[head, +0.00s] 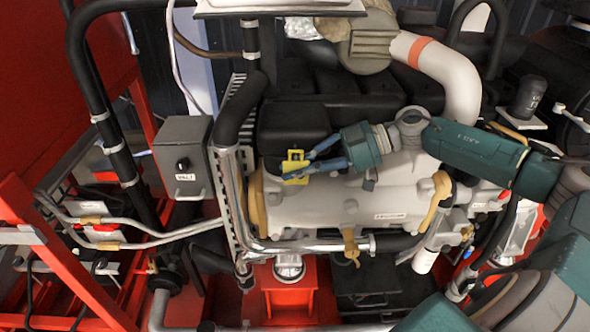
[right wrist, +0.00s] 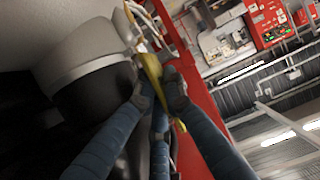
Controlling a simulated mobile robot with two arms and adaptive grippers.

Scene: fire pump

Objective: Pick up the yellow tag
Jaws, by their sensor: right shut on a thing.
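The yellow tag (head: 295,167) is in front of the pale grey cylinder of the pump engine in the head view. My left gripper is not in view.
The grey cylinder (head: 330,205) lies close behind and below the fingers. A grey box (head: 183,150) on the left, a black pipe (head: 92,70) and a red frame (head: 55,255) crowd the left side. A white pipe (head: 455,75) curves at the upper right.

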